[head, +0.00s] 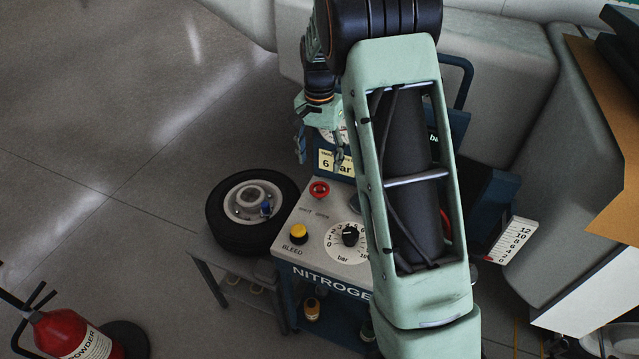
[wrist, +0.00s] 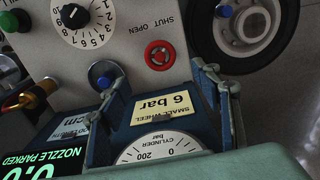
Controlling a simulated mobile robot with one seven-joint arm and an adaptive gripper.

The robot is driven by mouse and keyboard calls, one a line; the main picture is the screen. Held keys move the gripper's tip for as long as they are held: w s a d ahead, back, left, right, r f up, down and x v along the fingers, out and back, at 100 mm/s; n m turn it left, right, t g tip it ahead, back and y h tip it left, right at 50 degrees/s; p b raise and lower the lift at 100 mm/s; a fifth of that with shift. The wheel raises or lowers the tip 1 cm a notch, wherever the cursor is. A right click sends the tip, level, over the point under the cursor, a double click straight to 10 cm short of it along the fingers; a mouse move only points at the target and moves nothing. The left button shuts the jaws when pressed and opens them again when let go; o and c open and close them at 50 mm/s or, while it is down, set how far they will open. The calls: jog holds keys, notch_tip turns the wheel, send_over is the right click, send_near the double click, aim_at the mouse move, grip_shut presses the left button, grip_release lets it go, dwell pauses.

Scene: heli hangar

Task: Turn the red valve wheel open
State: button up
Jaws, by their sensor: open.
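The red valve wheel (head: 319,189) is a small round knob on the sloped light-grey panel of the nitrogen cart (head: 284,235). In the wrist view the red wheel (wrist: 158,55) shows whole, next to the printed words SHUT and OPEN. My gripper (head: 319,150) is open and empty, its fingers pointing down. It hangs beyond the wheel, over the back of the cart by the "6 bar" card (head: 336,163). My gripper (wrist: 160,80) does not appear to touch the wheel. My arm hides the right part of the cart in the head view.
A tyre (head: 222,229) lies on a low stand at left. A cylinder gauge (wrist: 160,149) sits behind the card. A red extinguisher (head: 72,335) stands front left.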

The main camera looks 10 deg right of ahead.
aim_at(320, 187)
notch_tip(320, 187, down, 9)
jog(key=shift+f, duration=0.15)
jog(key=shift+c, duration=0.3)
jog(key=c, duration=1.1)
